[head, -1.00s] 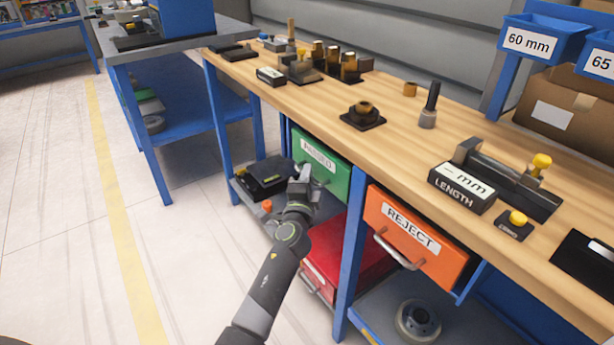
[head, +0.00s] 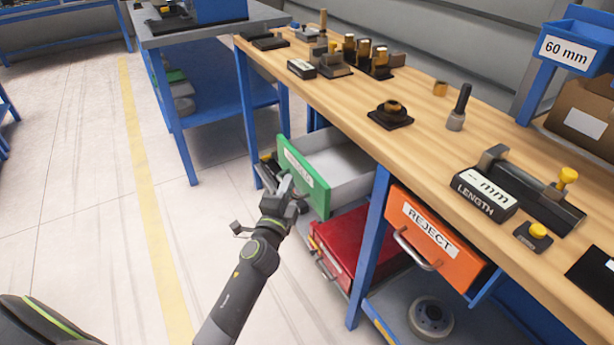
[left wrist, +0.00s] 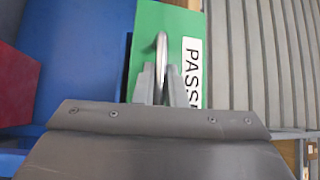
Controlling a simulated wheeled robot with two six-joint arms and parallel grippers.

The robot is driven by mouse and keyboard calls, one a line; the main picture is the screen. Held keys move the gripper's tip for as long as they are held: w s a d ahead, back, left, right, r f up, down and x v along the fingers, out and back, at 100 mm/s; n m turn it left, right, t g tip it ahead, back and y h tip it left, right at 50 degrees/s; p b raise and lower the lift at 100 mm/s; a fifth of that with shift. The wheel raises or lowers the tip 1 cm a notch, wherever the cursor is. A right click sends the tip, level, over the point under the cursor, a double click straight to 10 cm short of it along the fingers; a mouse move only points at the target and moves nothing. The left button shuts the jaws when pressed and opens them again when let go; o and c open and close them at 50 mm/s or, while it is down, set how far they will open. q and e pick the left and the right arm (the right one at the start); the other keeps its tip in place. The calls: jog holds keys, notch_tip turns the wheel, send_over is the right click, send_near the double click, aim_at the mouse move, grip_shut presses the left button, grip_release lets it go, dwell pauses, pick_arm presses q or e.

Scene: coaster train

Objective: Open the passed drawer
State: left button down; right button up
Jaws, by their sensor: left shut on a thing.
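The green passed drawer (head: 303,177) is pulled part way out from under the wooden bench, and its pale, empty-looking inside shows. My left gripper (head: 287,184) is at its front, shut on the drawer's handle. In the left wrist view the curved metal handle (left wrist: 161,62) runs between the fingers of the gripper (left wrist: 162,88), beside the label reading "PASS" on the green front (left wrist: 145,40). The rest of the label is cut off. My right gripper is not in view.
A red case (head: 345,240) lies below the green drawer. The bench top (head: 345,108) holds gauges and parts. The floor (head: 95,220) at left is clear.

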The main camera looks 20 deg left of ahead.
pick_arm(q)
jog(key=s+a, duration=0.4)
jog(key=s, duration=0.1)
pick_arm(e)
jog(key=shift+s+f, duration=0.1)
pick_arm(q)
jog(key=c, duration=1.8)
grip_release()
jog(key=shift+o, duration=0.2)
